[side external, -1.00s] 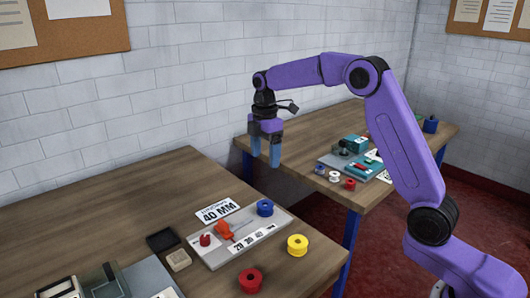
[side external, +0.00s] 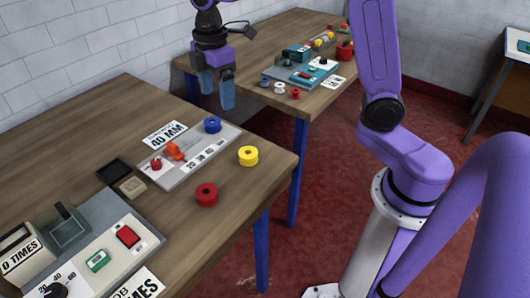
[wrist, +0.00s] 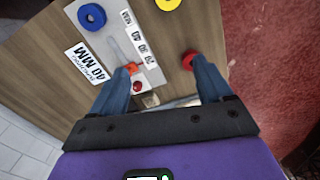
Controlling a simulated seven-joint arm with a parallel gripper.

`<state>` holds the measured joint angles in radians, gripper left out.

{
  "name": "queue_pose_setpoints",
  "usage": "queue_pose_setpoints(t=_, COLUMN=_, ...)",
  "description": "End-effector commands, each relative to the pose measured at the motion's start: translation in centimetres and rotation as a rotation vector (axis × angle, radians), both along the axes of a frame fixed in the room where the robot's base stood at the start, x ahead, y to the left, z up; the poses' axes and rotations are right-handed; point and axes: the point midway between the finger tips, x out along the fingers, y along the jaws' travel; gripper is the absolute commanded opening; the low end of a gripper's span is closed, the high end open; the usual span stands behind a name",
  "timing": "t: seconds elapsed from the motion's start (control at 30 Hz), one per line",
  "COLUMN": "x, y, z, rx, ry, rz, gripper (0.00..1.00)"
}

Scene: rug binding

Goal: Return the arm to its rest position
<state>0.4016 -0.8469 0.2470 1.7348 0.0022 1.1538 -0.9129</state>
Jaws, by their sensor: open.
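My gripper (side external: 217,90) hangs fingers-down above the far side of the near table (side external: 85,115). Its two blue fingers are apart, with nothing between them in the side view. In the wrist view the fingers (wrist: 163,85) also stand apart, with the grey board (wrist: 103,35) and its small red and orange parts seen beyond them. My gripper touches nothing that I can see.
On the near table are a grey measuring board (side external: 190,165), a blue spool (side external: 212,125), a yellow spool (side external: 248,156), a red spool (side external: 206,195) and a control panel (side external: 110,250). A second table (side external: 290,25) behind holds more devices and spools.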

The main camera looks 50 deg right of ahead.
Motion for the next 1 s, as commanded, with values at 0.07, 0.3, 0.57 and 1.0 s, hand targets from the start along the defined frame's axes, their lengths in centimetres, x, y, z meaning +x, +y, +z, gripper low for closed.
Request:
queue_pose_setpoints(t=0.07, x=-2.8, y=0.5, z=0.0, rx=0.001, ry=-0.001, rz=-0.017, gripper=0.79)
queue_pose_setpoints(t=0.3, x=-10.6, y=0.9, z=-0.6, rx=0.006, ry=-0.005, rz=-0.088, gripper=0.79)
queue_pose_setpoints(t=0.57, x=-19.1, y=-0.7, z=-1.9, rx=0.016, ry=-0.007, rz=-0.164, gripper=0.79)
queue_pose_setpoints(t=1.0, x=-27.7, y=-4.6, z=-4.2, rx=0.026, ry=-0.004, rz=-0.256, gripper=0.79)
